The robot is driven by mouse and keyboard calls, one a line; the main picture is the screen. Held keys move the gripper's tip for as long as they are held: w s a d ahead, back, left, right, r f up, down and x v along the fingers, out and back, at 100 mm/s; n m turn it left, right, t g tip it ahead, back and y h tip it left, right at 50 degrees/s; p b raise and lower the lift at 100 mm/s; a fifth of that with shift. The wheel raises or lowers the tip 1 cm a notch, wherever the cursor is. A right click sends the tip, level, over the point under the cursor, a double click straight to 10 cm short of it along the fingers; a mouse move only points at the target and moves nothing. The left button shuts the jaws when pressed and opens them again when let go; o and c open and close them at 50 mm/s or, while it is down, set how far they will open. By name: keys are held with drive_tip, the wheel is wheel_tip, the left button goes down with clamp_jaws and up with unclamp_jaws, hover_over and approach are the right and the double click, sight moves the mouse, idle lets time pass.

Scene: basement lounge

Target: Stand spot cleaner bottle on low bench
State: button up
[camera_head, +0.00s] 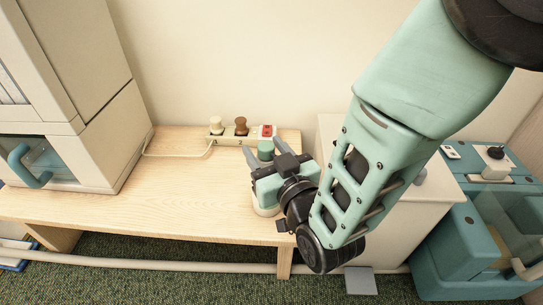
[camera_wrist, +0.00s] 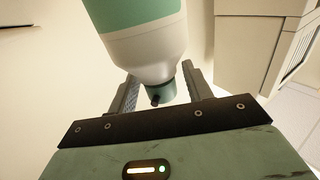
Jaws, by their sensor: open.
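The spot cleaner bottle, white with a green band (camera_wrist: 145,50) and a dark green nozzle cap, is large in the wrist view. In the head view its pale lower part (camera_head: 265,209) shows below my gripper, near the front edge of the low bench (camera_head: 190,214). It looks upright; whether its base touches the bench is hard to tell. My gripper (camera_head: 265,148) is open, its fingers on either side of the cap with a gap in the wrist view (camera_wrist: 160,88). My gripper hides the bottle's middle in the head view.
A rack with a cream knob (camera_head: 216,125), a brown knob (camera_head: 240,126) and a red-topped item (camera_head: 267,131) stands at the bench's back. A pale cabinet (camera_head: 105,135) stands at left. A white box and a teal machine (camera_head: 465,255) are at right. The bench's middle is clear.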

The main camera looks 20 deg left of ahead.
drive_tip(key=p+v, duration=0.3)
drive_tip(key=v, duration=0.9)
drive_tip(key=shift+w+d+r, duration=0.1)
drive_tip(key=shift+r, duration=0.05)
drive_tip(key=s+d+r+g+h, duration=0.3)
drive_tip(key=s+d+g+h, duration=0.1)
drive_tip(key=d, duration=0.5)
drive_tip(key=s+d+r+m+g+h, duration=0.1)
drive_tip(key=s+d+r+g+h, duration=0.2)
drive_tip(key=d+g+h, duration=0.4)
drive_tip(key=d+r+g, duration=0.1)
drive_tip(key=d+g, duration=0.1)
drive_tip(key=d, duration=0.1)
drive_tip(key=shift+s+d+h, duration=0.3)
drive_tip(key=shift+s, duration=0.1)
